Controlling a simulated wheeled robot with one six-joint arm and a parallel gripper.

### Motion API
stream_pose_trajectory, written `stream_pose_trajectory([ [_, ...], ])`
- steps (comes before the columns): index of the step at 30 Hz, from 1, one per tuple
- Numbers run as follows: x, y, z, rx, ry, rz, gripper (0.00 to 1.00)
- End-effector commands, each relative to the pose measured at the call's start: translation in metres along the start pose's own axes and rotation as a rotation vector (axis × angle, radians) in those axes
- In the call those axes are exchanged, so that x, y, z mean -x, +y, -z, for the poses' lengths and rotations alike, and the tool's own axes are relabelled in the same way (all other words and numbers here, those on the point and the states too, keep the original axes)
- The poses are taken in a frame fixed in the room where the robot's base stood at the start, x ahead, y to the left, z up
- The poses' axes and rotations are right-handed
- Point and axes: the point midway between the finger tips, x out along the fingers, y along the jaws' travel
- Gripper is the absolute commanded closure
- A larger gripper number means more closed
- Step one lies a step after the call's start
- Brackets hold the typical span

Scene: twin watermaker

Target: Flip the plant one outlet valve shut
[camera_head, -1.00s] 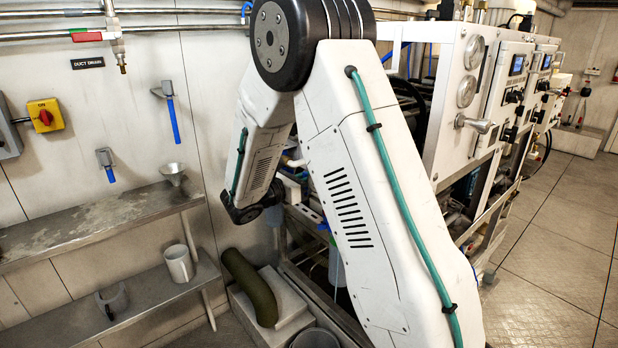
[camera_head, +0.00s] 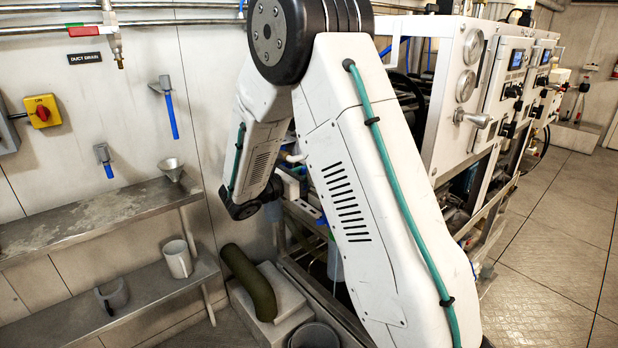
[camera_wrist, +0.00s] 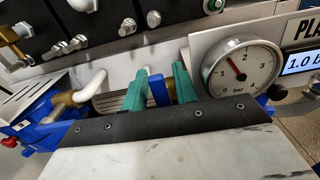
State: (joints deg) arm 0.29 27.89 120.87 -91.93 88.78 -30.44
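In the wrist view my gripper (camera_wrist: 160,88) shows as two teal fingertips standing apart. A blue part (camera_wrist: 158,92), possibly a valve handle, shows between them; I cannot tell whether either finger touches it. White pipe and brass fittings (camera_wrist: 66,98) lie just left of the fingers. In the head view my arm hides the gripper and the valve area.
The white watermaker panel (camera_head: 452,105) with gauges stands right of my arm. Steel shelves (camera_head: 95,222) with a funnel (camera_head: 171,169) and mug (camera_head: 178,258) line the left wall. A dark green hose (camera_head: 250,284) and bucket (camera_head: 314,336) are low in front. Floor is clear at right (camera_head: 545,250).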

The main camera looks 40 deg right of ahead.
Motion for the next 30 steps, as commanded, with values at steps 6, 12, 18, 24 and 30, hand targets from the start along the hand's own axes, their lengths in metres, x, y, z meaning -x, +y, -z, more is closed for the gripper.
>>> stream_pose_trajectory([
  [6,-0.001,0.003,0.000,0.094,-0.001,0.004,0.65],
  [12,0.000,0.013,0.002,0.329,-0.001,0.002,0.65],
  [18,0.001,0.023,0.007,0.594,-0.001,0.000,0.65],
  [24,0.001,0.031,0.014,0.865,-0.001,0.000,0.65],
  [30,0.033,0.033,0.016,0.945,-0.003,-0.004,0.65],
])
